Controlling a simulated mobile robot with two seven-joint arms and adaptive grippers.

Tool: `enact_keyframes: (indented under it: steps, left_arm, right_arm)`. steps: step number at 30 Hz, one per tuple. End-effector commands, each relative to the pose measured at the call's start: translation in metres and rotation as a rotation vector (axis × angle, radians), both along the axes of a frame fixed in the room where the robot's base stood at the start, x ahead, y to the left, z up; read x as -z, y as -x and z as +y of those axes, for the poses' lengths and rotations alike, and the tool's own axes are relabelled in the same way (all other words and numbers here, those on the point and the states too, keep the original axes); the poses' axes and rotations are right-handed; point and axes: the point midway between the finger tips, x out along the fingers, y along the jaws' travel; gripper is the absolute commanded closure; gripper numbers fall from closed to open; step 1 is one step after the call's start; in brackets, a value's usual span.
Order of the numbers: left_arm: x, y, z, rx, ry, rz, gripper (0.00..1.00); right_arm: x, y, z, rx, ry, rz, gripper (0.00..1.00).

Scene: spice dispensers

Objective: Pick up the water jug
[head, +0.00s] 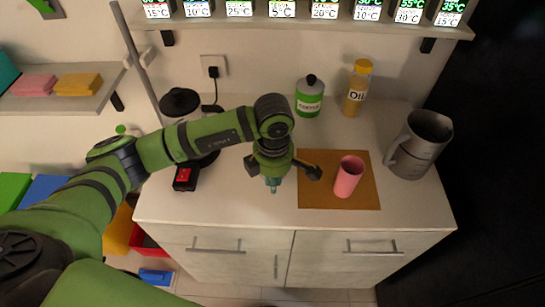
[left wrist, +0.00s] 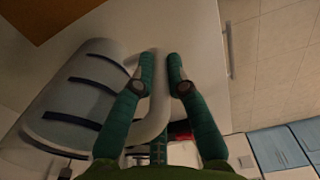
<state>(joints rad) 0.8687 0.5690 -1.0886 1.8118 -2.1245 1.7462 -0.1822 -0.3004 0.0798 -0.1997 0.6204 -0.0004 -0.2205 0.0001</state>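The grey water jug (head: 422,145) stands upright at the right end of the counter, its handle toward the left. My left gripper (head: 280,180) is above the middle of the counter, left of the brown mat and clear of that jug. In the left wrist view the green fingers of my left gripper (left wrist: 160,62) are apart. A light grey vessel (left wrist: 75,100) with dark stripes shows there, its curved handle (left wrist: 157,115) in line with the gap between the fingers. I cannot tell whether it is the same jug, nor whether the fingers touch the handle. My right gripper is out of view.
A pink cup (head: 348,176) stands on the brown mat (head: 315,197). A green-labelled jar (head: 309,98) and an oil bottle (head: 357,88) stand at the back. A black-lidded appliance (head: 179,101) is partly hidden by my arm. A shelf (head: 300,24) hangs above. The front right of the counter is clear.

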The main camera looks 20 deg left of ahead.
Motion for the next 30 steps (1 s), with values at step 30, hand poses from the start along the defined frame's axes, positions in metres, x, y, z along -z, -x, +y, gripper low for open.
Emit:
enact_keyframes:
  steps: [30]
  left_arm:
    - [-0.036,-0.003,0.0,-0.001,0.003,-0.01,1.0]
  right_arm:
    - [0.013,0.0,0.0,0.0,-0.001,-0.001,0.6]
